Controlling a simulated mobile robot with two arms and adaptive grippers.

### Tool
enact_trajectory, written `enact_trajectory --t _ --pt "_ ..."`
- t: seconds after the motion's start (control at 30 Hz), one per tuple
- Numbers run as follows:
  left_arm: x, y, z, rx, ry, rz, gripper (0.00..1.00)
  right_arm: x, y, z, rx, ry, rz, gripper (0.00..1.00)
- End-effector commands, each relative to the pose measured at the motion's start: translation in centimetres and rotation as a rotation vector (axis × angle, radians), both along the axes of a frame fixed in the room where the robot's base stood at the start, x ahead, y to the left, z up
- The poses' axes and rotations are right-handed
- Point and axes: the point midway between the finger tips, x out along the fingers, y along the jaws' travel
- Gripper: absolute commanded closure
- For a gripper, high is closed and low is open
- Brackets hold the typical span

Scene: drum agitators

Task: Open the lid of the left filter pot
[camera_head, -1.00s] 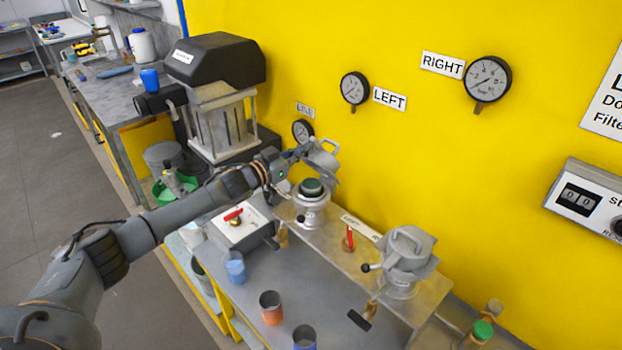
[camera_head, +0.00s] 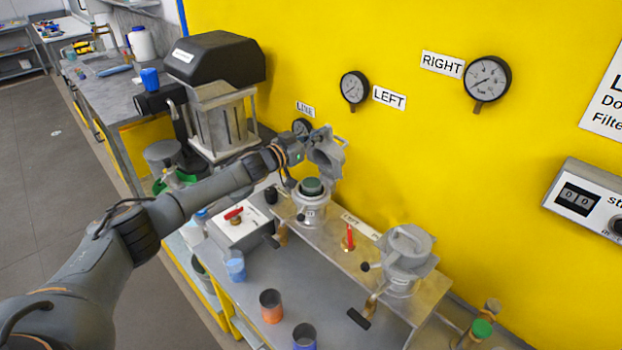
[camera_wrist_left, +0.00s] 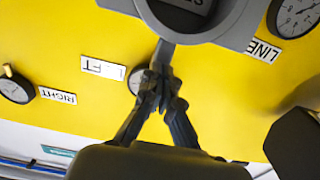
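The left filter pot (camera_head: 311,209) stands on the shelf by the yellow wall, its mouth uncovered with a dark green inside showing. Its grey lid (camera_head: 328,158) stands swung up on edge above the pot's wall side. My left gripper (camera_head: 309,146) is at the lid's upper edge. In the left wrist view the fingertips (camera_wrist_left: 163,76) close together around the narrow grey handle (camera_wrist_left: 163,52) of the lid (camera_wrist_left: 205,32). The right filter pot (camera_head: 398,282) has its lid (camera_head: 408,243) down on it. My right gripper is not in view.
A red-handled valve (camera_head: 349,238) stands between the pots. A white box (camera_head: 238,227) with a red handle is left of the left pot. Blue and orange cups (camera_head: 271,306) stand on the bench below. Gauges (camera_head: 354,88) hang on the wall close behind the lid.

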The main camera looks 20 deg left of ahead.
Motion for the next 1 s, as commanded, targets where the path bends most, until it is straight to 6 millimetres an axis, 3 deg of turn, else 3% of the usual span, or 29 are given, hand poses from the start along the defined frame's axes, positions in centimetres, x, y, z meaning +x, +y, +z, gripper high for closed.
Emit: enact_trajectory --t 0.2,0.57,1.0 --pt "1.4 -0.6 0.3 0.000 -0.001 -0.001 1.00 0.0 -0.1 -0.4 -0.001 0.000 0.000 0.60" --pt "1.7 -0.7 0.2 0.000 0.000 -0.001 1.00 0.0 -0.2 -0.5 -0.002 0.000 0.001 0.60" --pt "5.0 -2.1 0.0 0.001 -0.001 0.000 1.00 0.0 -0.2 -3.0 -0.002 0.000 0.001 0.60"
